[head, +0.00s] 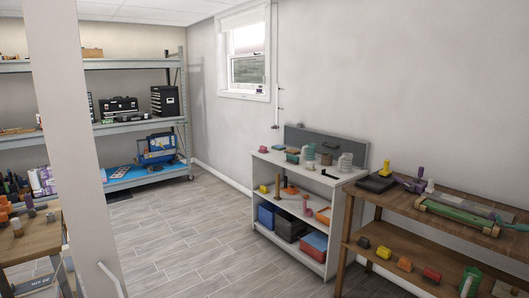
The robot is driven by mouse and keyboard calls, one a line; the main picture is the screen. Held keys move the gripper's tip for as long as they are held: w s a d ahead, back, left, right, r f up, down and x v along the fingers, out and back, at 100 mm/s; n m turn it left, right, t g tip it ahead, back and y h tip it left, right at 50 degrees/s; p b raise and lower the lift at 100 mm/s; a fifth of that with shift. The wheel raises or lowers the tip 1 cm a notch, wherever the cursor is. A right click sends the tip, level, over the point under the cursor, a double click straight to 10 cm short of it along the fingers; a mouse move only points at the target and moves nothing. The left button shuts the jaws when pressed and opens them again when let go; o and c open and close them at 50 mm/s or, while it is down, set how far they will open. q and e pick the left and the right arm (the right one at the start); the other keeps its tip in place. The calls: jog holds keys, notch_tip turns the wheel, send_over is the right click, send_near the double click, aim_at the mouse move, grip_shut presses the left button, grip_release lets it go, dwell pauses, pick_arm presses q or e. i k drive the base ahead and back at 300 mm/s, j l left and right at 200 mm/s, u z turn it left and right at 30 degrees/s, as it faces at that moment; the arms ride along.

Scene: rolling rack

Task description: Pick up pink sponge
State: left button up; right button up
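A small pinkish-red block (263,149), which may be the pink sponge, lies at the left end of the top of a white shelf unit (278,160). It is too small to tell for sure. Neither gripper can be made out in the head view. Thin pale parts show at the bottom edge, left and right, and I cannot tell what they are.
A wooden workbench (456,208) with tools and coloured pieces stands at the right. A wooden table (35,240) is at the lower left, by a pale pillar (75,150). Metal racks (130,128) stand behind. The tiled floor (180,245) in the middle is clear.

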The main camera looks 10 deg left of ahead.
aim_at(263, 149)
jog(key=i+l, duration=0.25)
jog(key=i, duration=0.15)
jog(key=i+l+z, duration=0.15)
jog(key=i, duration=0.3)
jog(key=i+l, duration=0.25)
jog(key=i, duration=0.2)
jog(key=i+j+u, duration=0.15)
jog(key=i+u, duration=0.65)
jog(key=i, duration=0.2)
jog(key=i+l+u, duration=0.2)
jog(key=i+u, duration=0.2)
jog(key=i+z, duration=0.1)
jog(key=i, duration=0.5)
jog(key=i+j+z, duration=0.1)
jog(key=i, duration=0.5)
jog(key=i+j, duration=0.15)
jog(key=i, duration=0.4)
jog(key=i+z, duration=0.05)
